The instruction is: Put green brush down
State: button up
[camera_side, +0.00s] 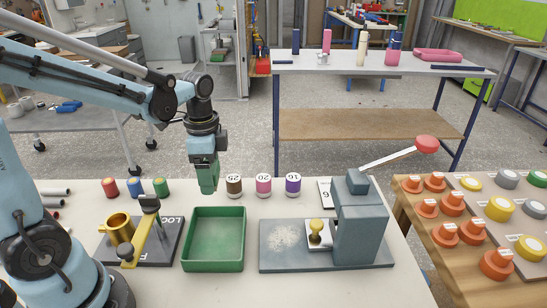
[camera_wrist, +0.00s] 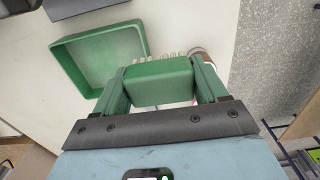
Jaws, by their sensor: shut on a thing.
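The green brush (camera_wrist: 158,82) shows in the wrist view as a green block with a row of pale bristles at its far edge. My gripper (camera_wrist: 161,72) is shut on it, with one green finger on each side. In the side view my gripper (camera_side: 208,184) points down and hangs above the white table, just behind the green tray's far edge; the brush cannot be told apart from the green fingers there. The green tray (camera_side: 214,267) looks empty, and it also shows in the wrist view (camera_wrist: 61,63), to the left of the brush.
Numbered cylinders, brown (camera_side: 234,185), pink (camera_side: 263,185) and purple (camera_side: 293,184), stand right of my gripper. Red (camera_side: 110,189), blue (camera_side: 134,188) and green (camera_side: 161,188) ones stand left. A brass fixture (camera_side: 119,230) and a lever press (camera_side: 361,228) flank the tray.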

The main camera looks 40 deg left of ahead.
jog(key=a+f, duration=0.1)
jog(key=a, duration=0.1)
jog(key=a+f, duration=0.2)
jog(key=a, duration=0.1)
jog(key=w+a+f, duration=0.1)
jog(key=a, duration=0.1)
jog(key=shift+w+a+f, duration=0.1)
jog(key=shift+a+f, duration=0.15)
jog(key=shift+f, duration=2.05)
jog(key=o, duration=1.1)
jog(key=shift+f, duration=0.15)
